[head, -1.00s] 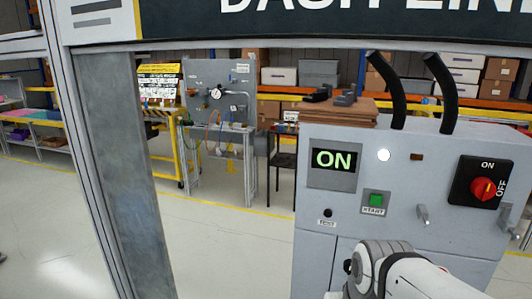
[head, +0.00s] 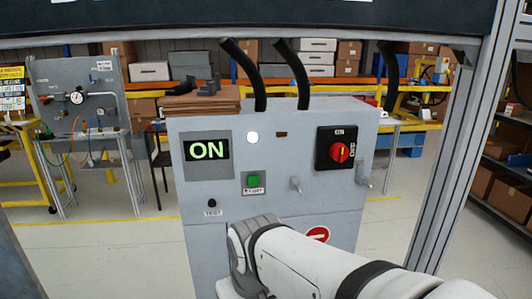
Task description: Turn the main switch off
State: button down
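The main switch is a red rotary knob (head: 341,153) on a black square plate (head: 324,161) at the upper right of a grey control cabinet (head: 215,270) in the head view. Small white lettering stands above the knob, and more stands to its right; a second earlier these read ON and OFF. The knob's exact angle is too small to tell. The display (head: 208,152) at the cabinet's upper left reads ON in green. My white arm crosses the lower middle, in front of the cabinet and below the switch. My gripper's fingers do not show.
Beside the display are a round white lamp (head: 252,137) and a green START button (head: 253,181). Black cables rise from the cabinet top. A metal frame post (head: 455,150) stands at the right.

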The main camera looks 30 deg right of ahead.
aim_at(338, 151)
jog(key=z, duration=0.85)
jog(key=k, duration=0.6)
jog(key=u, duration=0.15)
jog(key=i, duration=0.4)
